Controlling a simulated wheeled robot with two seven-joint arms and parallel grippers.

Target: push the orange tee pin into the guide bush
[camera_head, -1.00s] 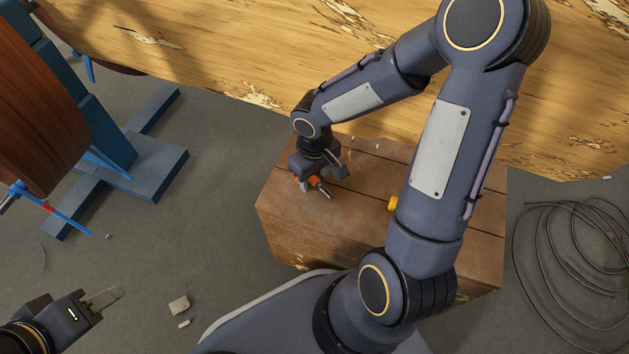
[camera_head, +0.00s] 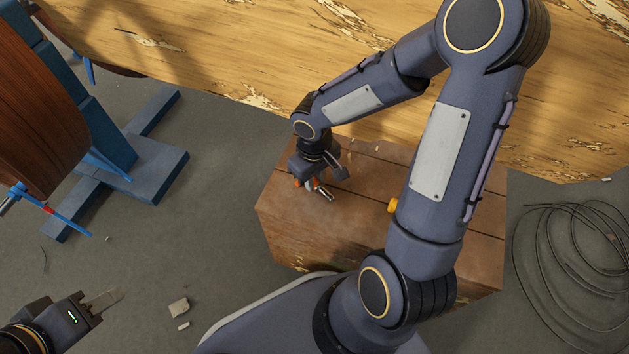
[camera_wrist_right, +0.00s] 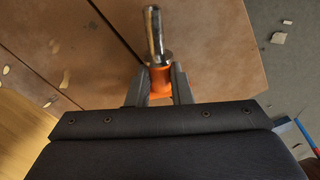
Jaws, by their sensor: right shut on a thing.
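The orange tee pin (camera_wrist_right: 160,79) is between the fingers of my right gripper (camera_wrist_right: 159,86) in the right wrist view. Its metal shank (camera_wrist_right: 153,36) points away from the gripper, over the brown wooden surface. In the head view my right gripper (camera_head: 311,181) is low over the wooden box, shut on the pin, with the shank (camera_head: 325,192) showing at lower right. Whether the pin touches the box is unclear. My left gripper (camera_head: 103,299) is at lower left, far from the pin; its finger gap is not clear. I cannot identify the guide bush.
The wooden box (camera_head: 283,228) stands on grey floor. A yellow-orange piece (camera_head: 393,206) is partly behind my right arm. A blue stand (camera_head: 150,165) with a brown drum (camera_head: 35,110) is at left. Coiled cable (camera_head: 575,260) lies at right.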

